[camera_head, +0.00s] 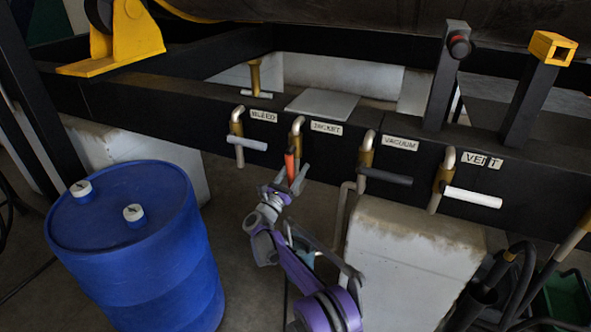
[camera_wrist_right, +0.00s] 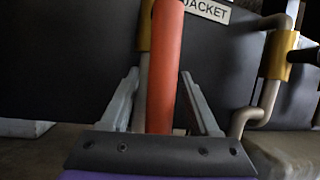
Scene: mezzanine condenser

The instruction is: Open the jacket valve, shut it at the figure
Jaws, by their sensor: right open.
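In the right wrist view the handle (camera_wrist_right: 165,60) stands between the two grey fingers, with gaps on both sides. My right gripper (camera_head: 289,181) is open around the handle's lower part; contact cannot be seen. The label shows partly in the wrist view (camera_wrist_right: 207,10). No readable figure or gauge is in view. My left gripper is out of view.
A blue drum (camera_head: 135,245) stands front left. A concrete block (camera_head: 400,265) stands right of my arm.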

